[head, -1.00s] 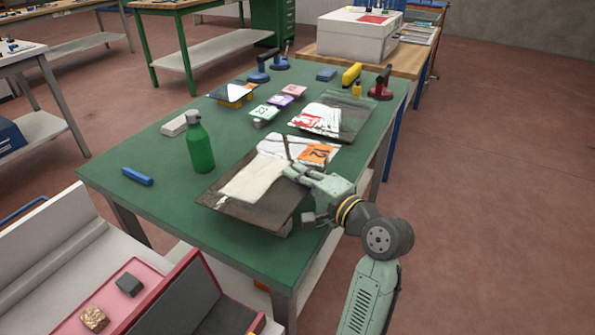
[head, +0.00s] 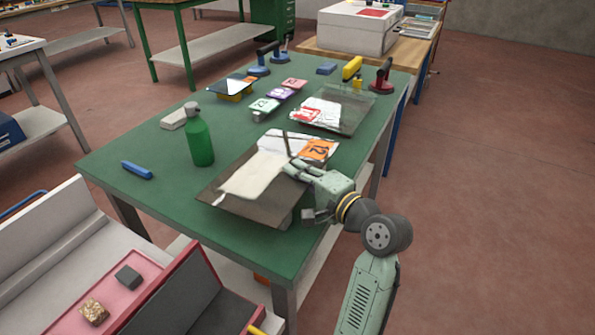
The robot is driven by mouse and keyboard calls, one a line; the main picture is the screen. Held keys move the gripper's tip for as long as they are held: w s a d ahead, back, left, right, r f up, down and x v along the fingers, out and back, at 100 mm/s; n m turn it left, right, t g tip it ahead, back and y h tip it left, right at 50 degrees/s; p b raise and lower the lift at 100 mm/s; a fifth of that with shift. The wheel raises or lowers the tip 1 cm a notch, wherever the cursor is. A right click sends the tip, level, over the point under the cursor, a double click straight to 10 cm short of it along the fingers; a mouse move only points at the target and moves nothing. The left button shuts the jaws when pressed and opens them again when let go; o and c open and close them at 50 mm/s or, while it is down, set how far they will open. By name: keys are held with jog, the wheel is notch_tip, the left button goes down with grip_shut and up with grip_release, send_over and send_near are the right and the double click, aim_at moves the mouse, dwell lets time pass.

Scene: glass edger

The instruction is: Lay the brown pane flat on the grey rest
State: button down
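The brown pane (head: 262,211) is a dark, see-through sheet with a broad white glare, over the near right part of the green bench. My gripper (head: 291,170) is at its right side, with the fingertips over the pane's edge. The fingers are too small to show whether they are closed on it.
A green bottle (head: 200,143) stands close to the pane's left. An orange card marked 12 (head: 318,150) is just behind my gripper. Another glass pane (head: 352,112), coloured cards (head: 265,105) and suction lifters (head: 381,78) are farther back. The bench's left front is clear except for a blue bar (head: 137,170).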

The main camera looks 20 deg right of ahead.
jog(key=shift+f+b, duration=0.3)
jog(key=shift+f, duration=0.25)
jog(key=c, duration=1.7)
grip_release()
jog(key=v, duration=1.2)
jog(key=shift+s, duration=0.1)
